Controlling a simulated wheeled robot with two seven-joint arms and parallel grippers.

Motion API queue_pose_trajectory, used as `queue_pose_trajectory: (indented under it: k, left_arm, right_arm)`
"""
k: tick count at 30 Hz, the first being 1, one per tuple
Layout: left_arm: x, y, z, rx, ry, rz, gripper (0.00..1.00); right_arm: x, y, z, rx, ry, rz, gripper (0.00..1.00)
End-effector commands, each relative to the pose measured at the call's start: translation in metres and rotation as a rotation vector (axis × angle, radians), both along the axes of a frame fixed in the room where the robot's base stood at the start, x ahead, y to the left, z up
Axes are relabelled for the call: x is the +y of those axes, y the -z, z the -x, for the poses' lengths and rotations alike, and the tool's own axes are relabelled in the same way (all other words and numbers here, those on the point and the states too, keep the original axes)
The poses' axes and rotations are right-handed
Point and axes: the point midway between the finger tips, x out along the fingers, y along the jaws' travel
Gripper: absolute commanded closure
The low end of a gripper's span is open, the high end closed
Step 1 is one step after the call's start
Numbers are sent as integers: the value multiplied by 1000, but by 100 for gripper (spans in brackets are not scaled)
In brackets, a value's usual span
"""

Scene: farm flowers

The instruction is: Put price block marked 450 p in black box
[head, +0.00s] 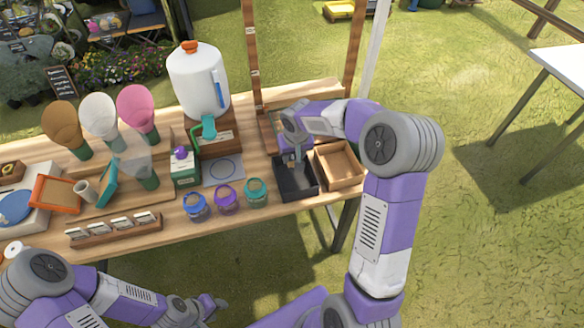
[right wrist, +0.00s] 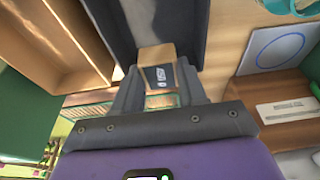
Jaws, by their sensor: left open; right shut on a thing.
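The black box (head: 297,190) stands at the right end of the wooden table and fills the top middle of the right wrist view (right wrist: 188,25). My right gripper (head: 297,155) is over the back part of this box. In the right wrist view, it is shut on a small wooden price block (right wrist: 158,73) with a dark label; the marking is too small to read surely. The block appears at the box's opening; I cannot tell whether it touches the box. My left gripper (head: 211,305) is open and empty, low in front of the table.
An open wooden box (head: 340,165) stands right beside the black box. Three lidded jars (head: 227,199) stand left of it. A white jug (head: 199,82) on a wooden stand and a green carton (head: 184,170) are further left. A rack of cards (head: 114,228) lies near the front edge.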

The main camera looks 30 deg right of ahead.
Motion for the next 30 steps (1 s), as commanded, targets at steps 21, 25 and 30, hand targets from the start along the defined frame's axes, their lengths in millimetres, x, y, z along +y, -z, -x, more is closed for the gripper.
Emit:
queue_pose_trajectory:
  k: [21, 25, 30]
  left_arm:
    - [0, 17, -1, -1, 0, 0, 57]
    - [0, 19, -1, -1, 0, 0, 57]
    - [0, 19, -1, -1, 0, 0, 57]
  right_arm:
    - [0, 57, 0, -2, 1, 0, 92]
    - [0, 60, 0, -1, 1, 0, 54]
    - [0, 59, 0, -1, 1, 0, 33]
